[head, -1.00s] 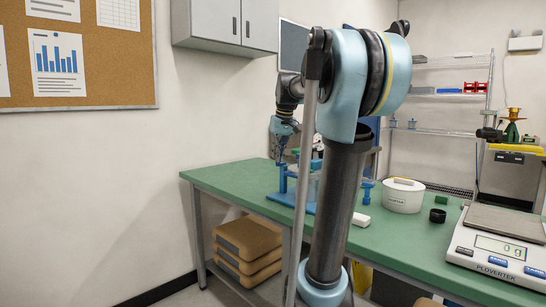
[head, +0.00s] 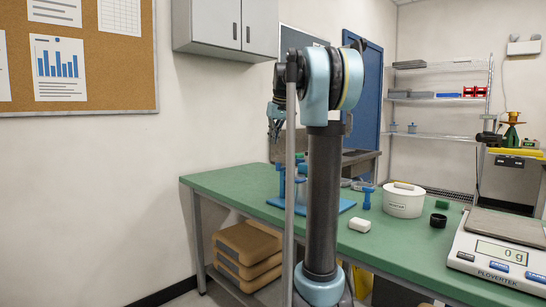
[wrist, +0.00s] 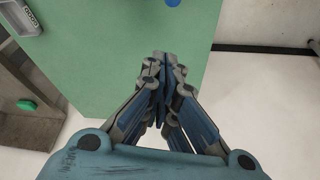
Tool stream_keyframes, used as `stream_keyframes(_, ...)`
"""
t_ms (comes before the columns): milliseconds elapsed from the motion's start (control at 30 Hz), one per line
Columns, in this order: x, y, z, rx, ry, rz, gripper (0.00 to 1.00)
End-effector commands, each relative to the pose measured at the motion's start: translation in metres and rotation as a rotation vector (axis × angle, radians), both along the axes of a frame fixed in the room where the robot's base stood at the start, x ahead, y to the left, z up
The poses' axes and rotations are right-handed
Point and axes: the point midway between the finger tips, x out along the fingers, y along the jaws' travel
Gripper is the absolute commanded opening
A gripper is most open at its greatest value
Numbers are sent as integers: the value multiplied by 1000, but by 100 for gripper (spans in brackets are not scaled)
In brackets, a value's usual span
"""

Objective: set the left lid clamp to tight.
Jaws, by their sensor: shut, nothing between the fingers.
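A blue fixture with a blue base plate (head: 347,206) and upright blue posts (head: 282,181) stands on the green bench in the head view. My arm hides its middle, and I cannot make out a lid clamp or its setting. My gripper (head: 274,136) is above the left blue post, apart from it. In the wrist view my gripper (wrist: 162,62) is shut and empty, with its fingers together over the green bench top. A small part of a round blue thing (wrist: 172,2) shows at the top edge there.
Shelves (head: 440,95) stand behind. The bench's left end is clear.

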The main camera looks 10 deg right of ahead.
Motion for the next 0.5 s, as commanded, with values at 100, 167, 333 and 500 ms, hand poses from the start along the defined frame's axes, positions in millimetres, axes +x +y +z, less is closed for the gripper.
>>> stream_keyframes(100,3,1,-9,0,0,0,0)
stream_keyframes(167,6,2,-17,0,0,0,0)
stream_keyframes(333,14,6,-44,0,0,1,0)
stream_keyframes(500,23,9,-72,0,0,1,0)
